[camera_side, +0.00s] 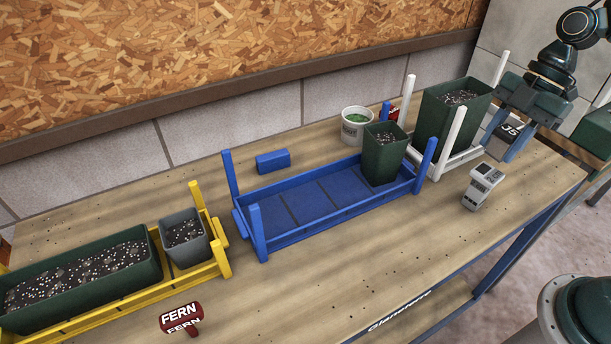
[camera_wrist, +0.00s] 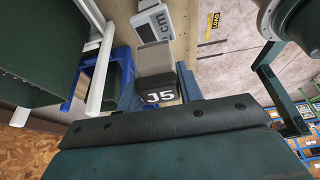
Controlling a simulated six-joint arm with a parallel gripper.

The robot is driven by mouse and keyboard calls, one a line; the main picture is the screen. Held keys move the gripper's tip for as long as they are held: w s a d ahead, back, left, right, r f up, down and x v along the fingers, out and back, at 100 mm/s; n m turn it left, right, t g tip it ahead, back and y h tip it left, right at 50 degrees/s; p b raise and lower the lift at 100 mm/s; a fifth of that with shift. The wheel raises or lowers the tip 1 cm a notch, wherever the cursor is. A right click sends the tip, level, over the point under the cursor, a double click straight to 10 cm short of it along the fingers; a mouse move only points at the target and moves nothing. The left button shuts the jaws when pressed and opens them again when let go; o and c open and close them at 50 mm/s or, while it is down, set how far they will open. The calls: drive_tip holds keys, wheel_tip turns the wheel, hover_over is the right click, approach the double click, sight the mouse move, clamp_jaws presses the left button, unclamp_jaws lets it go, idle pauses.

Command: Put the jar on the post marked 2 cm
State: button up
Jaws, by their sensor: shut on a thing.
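My gripper (camera_side: 511,140) is at the upper right of the side view, at the right of the white rack. Its two blue-grey fingers are shut on a light grey jar (camera_wrist: 155,61) with a dark top marked J5, which also shows in the side view (camera_side: 508,131). I cannot tell whether the jar's bottom touches the table. A pale grey post (camera_side: 485,187) with dark panels on its face stands on the table, left of and nearer than the jar.
A white rack (camera_side: 455,161) with upright corner posts and a big green soil pot (camera_side: 425,110) is close left of my gripper. Further left are a blue rack (camera_side: 285,239), a white cup (camera_side: 347,132) and a yellow rack (camera_side: 110,307). The table's front right is clear.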

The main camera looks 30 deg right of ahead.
sight(495, 157)
drive_tip(key=shift+f, duration=1.9)
drive_tip(key=shift+f, duration=0.15)
drive_tip(key=o, duration=1)
drive_tip(key=v, duration=1.2)
